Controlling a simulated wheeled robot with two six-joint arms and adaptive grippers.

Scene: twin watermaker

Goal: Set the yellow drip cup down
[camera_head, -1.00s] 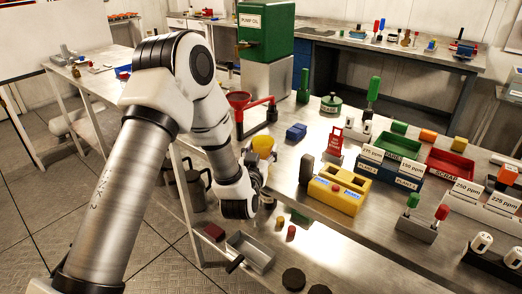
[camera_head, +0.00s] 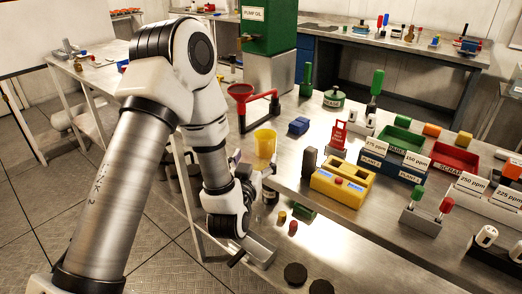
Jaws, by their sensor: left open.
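The yellow drip cup (camera_head: 265,143) stands upright at the left edge of the steel bench, just right of my left forearm. My left gripper (camera_head: 267,173) is open and lies just below the cup in the picture, partly hidden behind my wrist. It appears apart from the cup, though the exact gap is hard to judge. My right gripper is not in view.
A red funnel stand (camera_head: 250,105) and a blue block (camera_head: 298,126) stand behind the cup. A yellow two-slot block (camera_head: 341,184) and a dark upright block (camera_head: 309,161) are to its right. A metal tray (camera_head: 262,250) sits lower, near my wrist.

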